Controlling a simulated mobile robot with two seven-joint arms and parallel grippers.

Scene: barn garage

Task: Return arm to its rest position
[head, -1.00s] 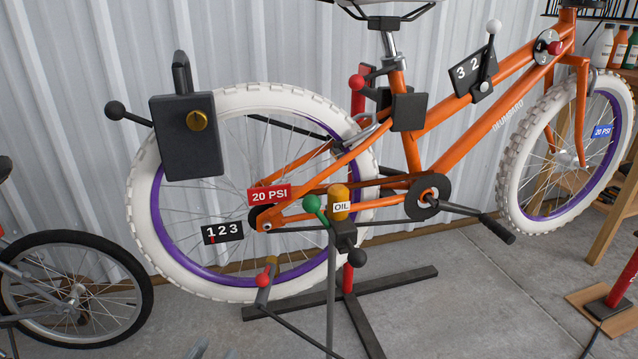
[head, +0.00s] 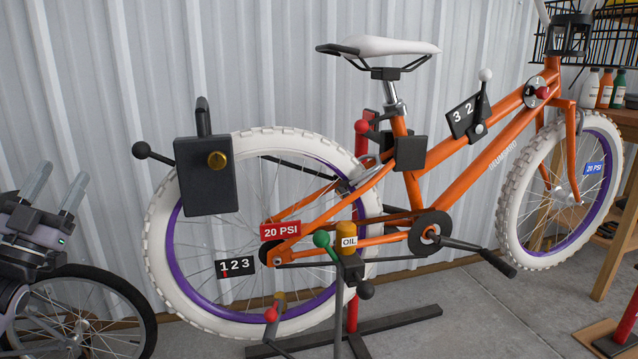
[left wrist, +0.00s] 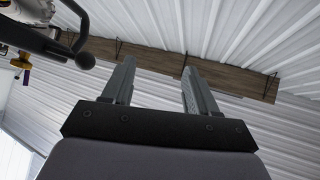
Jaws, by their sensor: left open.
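My left gripper (head: 54,187) is at the left edge of the head view, in front of the wall and above a small dark-tyred wheel. Its two grey fingers point up, stand apart and hold nothing. My right gripper is not in view.
An orange bicycle (head: 505,117) with white tyres hangs on a red stand (head: 361,143). A black box with a lever (head: 207,175) is at its rear wheel. A dark-tyred wheel (head: 148,325) stands lower left. A shelf with bottles (head: 619,88) is at the right.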

